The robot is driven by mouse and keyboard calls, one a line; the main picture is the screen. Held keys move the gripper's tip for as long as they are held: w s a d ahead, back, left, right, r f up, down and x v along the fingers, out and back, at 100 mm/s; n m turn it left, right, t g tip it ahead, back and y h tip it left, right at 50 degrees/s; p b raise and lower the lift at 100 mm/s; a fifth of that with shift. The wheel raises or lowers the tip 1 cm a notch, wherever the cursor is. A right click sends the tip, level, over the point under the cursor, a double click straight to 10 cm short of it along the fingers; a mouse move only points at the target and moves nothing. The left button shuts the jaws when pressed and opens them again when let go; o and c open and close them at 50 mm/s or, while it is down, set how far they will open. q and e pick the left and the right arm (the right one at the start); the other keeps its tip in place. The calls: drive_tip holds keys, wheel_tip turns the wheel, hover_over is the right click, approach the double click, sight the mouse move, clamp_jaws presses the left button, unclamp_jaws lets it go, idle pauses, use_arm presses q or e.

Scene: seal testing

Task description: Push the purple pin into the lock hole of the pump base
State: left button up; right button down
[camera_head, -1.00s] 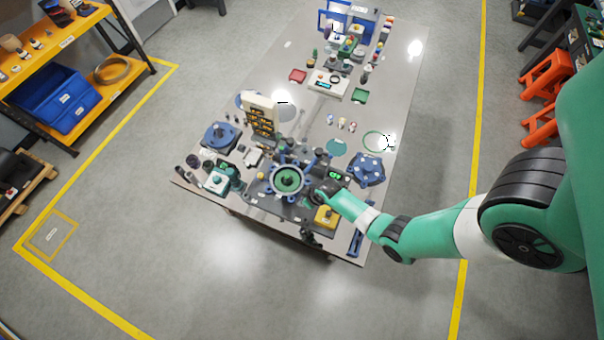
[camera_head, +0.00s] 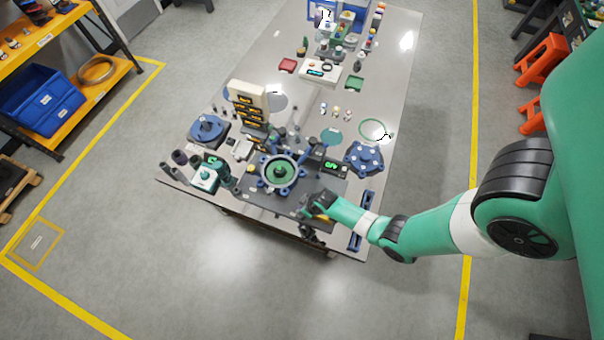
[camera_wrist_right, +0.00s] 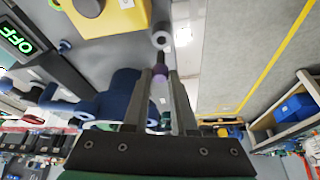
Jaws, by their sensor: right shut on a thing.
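The pump base (camera_head: 259,171) is the blue ring-shaped body with a green inside, standing near the front of the table. My right gripper (camera_head: 306,209) is to its right and nearer the table's front edge, apart from the ring. The lock hole cannot be made out. My left gripper is not in view.
A blue flanged part (camera_head: 364,158) stands right of the pump base. A white rack (camera_head: 247,98) stands behind it.

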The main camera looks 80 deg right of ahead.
drive_tip(key=shift+f, duration=0.25)
idle(0.3)
drive_tip(key=shift+f+b, duration=1.05)
drive_tip(key=shift+f, duration=0.05)
drive_tip(key=shift+f, duration=0.1)
drive_tip(key=shift+f+b, duration=0.6)
drive_tip(key=shift+b, duration=0.05)
drive_tip(key=c, duration=0.6)
unclamp_jaws()
drive_tip(key=shift+c, duration=0.2)
wheel_tip(320, 180, up, 5)
drive_tip(key=p, duration=0.5)
